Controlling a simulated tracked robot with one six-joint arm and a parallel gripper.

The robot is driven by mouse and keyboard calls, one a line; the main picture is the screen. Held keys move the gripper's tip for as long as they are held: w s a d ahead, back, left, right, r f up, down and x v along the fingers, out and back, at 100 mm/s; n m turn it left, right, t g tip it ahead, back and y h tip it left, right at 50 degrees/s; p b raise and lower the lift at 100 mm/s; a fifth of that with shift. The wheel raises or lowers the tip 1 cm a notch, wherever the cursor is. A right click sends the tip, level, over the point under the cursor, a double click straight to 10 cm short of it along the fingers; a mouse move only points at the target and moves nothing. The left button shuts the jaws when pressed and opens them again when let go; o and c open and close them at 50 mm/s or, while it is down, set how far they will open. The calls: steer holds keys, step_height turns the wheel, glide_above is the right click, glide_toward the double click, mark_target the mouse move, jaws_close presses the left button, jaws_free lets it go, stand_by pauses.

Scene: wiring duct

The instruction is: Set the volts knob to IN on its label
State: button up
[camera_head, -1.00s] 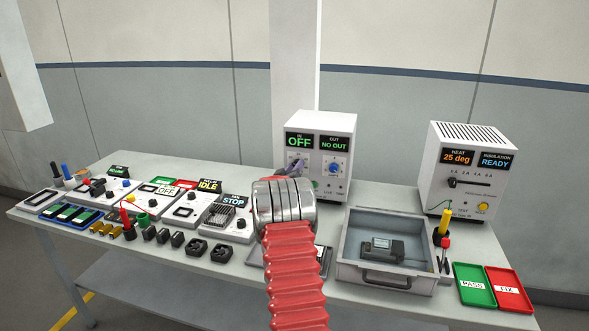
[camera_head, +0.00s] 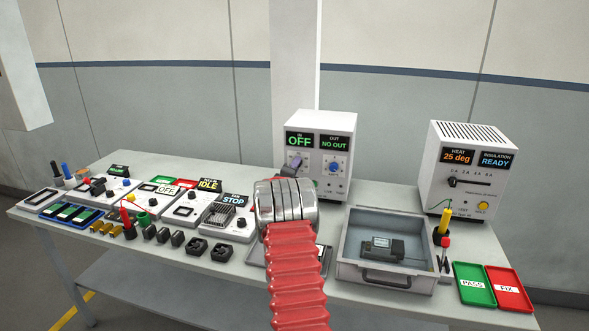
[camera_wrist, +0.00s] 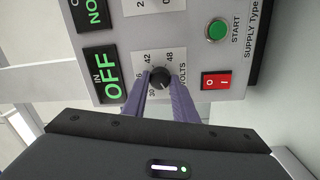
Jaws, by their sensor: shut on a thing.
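The volts knob (camera_wrist: 160,78) is a small black round knob on the supply box's front panel. In the wrist view, which shows the panel turned sideways, numbers including 30, 42 and 48 surround it, with the word VOLTS beside it. My gripper (camera_wrist: 161,80) has its two purple fingers on either side of the knob, shut on it. The knob's pointer is too small to read. The IN display (camera_wrist: 103,74) reads OFF in green. In the head view my gripper (camera_head: 294,166) is at the left of the supply box (camera_head: 345,125), and my arm hides the knob.
A green START button (camera_wrist: 217,30) and a red switch (camera_wrist: 216,80) sit near the knob. In the head view, a grey open case (camera_head: 350,268) stands in front of the supply, and a heater unit (camera_head: 440,150) stands to the right. Small modules crowd the left side.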

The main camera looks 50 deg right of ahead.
steer(key=shift+s+d+f+n, duration=0.1)
steer(key=shift+s+f+n, duration=0.2)
steer(key=shift+f, duration=0.2)
steer(key=o, duration=1)
steer(key=shift+w+r, duration=0.1)
steer(key=shift+r, duration=0.05)
steer(key=shift+o, duration=0.2)
steer(key=shift+w+r, duration=0.1)
steer(key=shift+r, duration=0.05)
steer(key=shift+r, duration=0.1)
steer(key=v, duration=1.4)
steer(key=shift+w, duration=0.1)
